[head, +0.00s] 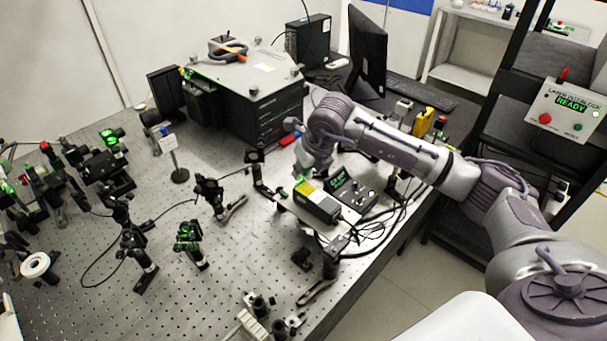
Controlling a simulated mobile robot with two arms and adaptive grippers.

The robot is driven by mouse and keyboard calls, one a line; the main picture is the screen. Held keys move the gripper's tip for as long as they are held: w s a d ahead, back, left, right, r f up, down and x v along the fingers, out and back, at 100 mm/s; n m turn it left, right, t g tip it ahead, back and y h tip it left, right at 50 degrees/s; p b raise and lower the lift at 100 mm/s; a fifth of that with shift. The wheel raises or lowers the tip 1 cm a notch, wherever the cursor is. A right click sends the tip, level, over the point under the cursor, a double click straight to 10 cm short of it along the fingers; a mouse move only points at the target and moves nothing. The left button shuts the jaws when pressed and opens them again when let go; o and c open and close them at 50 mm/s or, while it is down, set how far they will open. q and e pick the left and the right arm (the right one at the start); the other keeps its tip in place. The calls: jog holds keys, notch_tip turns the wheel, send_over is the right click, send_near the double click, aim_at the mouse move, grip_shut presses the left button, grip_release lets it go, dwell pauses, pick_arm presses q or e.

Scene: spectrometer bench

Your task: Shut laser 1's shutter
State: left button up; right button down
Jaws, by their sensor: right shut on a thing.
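A small black laser box (316,206) with a yellow label on top sits on a plate near the bench's right edge. It looks like laser 1, though I cannot read a name on it. My right gripper (301,174) reaches down from the right to the far left end of this box. It is shut on a small part there, which seems to be the shutter. The wrist and fingers hide that part, so its position does not show. My left gripper is out of view.
A control box with a lit green display (338,179) stands close beside the laser, with cables at the right edge. Mounted optics (207,190) stand to the left. A large black instrument (247,95) and a monitor (368,55) stand behind. An interlock panel (567,108) reads READY.

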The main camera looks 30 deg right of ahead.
jog(key=shift+a, duration=0.15)
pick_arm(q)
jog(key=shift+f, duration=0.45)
pick_arm(e)
jog(key=c, duration=1.2)
grip_release()
jog(key=v, duration=1.2)
jog(key=shift+s+a, duration=0.2)
jog(key=shift+a, duration=0.05)
